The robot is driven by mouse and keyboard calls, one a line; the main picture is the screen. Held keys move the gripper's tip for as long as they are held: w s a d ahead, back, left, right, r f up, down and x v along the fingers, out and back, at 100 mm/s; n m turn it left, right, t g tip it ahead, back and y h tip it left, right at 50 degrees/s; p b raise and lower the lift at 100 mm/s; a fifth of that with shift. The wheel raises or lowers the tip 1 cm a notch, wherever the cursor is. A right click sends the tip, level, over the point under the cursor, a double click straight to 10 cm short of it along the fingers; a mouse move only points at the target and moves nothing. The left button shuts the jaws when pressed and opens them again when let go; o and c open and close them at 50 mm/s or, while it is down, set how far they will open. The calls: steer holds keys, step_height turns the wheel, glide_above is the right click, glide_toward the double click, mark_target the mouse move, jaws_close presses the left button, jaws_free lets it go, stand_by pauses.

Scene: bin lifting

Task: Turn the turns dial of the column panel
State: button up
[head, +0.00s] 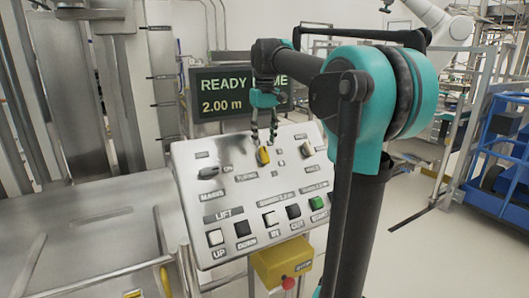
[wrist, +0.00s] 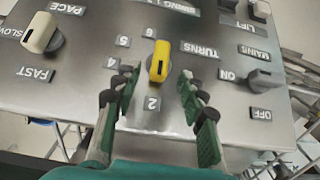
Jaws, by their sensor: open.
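The yellow turns dial (head: 263,156) sits in the upper middle of the sloped grey column panel (head: 190,173). In the wrist view the dial (wrist: 159,60) appears upside down with its number plates, and its dark mark lies at the end towards the plate reading 2. My gripper (head: 265,138) is open, its fingers pointing down at the dial from above. In the wrist view the two green and black fingertips of my gripper (wrist: 158,78) stand on either side of the dial, with a gap at each side. I cannot tell how high they are above the panel.
The black mains knob (head: 212,172) and pale pace knob (head: 306,150) flank the dial. Below are several push buttons, one green (head: 317,203). A display (head: 225,93) stands behind, reading 2.00 m. A yellow box with a red button (head: 288,282) hangs below the panel.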

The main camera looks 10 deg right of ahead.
mark_target(265, 149)
steer(key=shift+f, duration=2.8)
steer(key=shift+c, duration=0.2)
steer(key=c, duration=0.7)
